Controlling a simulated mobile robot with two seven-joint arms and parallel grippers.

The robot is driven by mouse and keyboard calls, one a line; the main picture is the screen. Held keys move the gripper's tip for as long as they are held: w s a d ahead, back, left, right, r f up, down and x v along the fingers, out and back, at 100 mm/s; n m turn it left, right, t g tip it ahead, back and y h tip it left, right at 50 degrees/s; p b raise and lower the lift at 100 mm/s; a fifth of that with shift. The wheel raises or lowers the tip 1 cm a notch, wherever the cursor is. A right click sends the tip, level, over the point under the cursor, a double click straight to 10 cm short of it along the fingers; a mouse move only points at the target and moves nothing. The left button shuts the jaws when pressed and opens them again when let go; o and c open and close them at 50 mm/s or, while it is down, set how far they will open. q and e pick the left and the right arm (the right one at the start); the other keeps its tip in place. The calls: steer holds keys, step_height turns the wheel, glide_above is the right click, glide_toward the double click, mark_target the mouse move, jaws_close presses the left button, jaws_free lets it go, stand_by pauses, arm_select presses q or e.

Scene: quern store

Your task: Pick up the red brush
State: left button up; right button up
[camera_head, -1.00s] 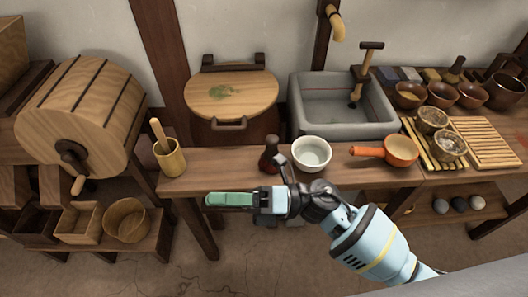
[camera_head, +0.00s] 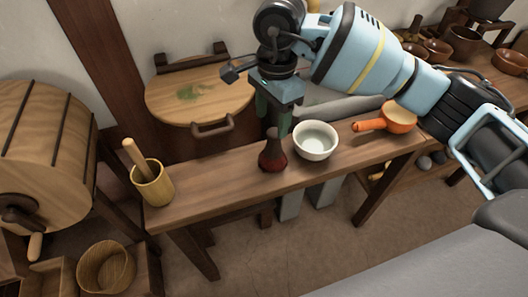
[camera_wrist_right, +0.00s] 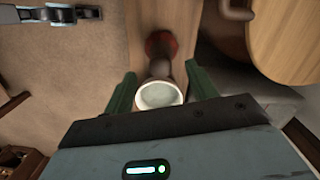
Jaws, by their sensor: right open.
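The red brush (camera_head: 272,155) stands upright on the wooden bench, with a wide dark red lower part and a narrow dark neck. In the right wrist view the brush (camera_wrist_right: 161,42) shows beyond the fingertips, its dark neck pointing toward the gap. My right gripper (camera_head: 274,118) points down at the brush's top, its green fingers apart and partly overlapping the neck in the head view. Contact cannot be told. In the right wrist view the gripper (camera_wrist_right: 161,88) is open, with a pale bowl (camera_wrist_right: 160,95) showing between its fingers. My left gripper is outside the head view.
The white bowl (camera_head: 316,140) stands close right of the brush. An orange pan (camera_head: 398,119) is further right. A wooden cup with a pestle (camera_head: 153,184) stands at the bench's left end. The bench (camera_head: 215,185) is clear between cup and brush. A round wooden lid (camera_head: 195,100) is behind.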

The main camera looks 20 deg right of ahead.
mark_target(274, 132)
steer(key=shift+w+d+r+h, duration=0.35)
steer(key=shift+d+r, duration=0.1)
steer(key=shift+d, duration=0.15)
steer(key=shift+s+f, duration=0.1)
steer(key=shift+f, duration=1.25)
steer(key=shift+s+a+f, duration=0.15)
steer(key=shift+f, duration=1.15)
steer(key=shift+s+a+f, duration=0.15)
steer(key=shift+f, duration=1.15)
jaws_close()
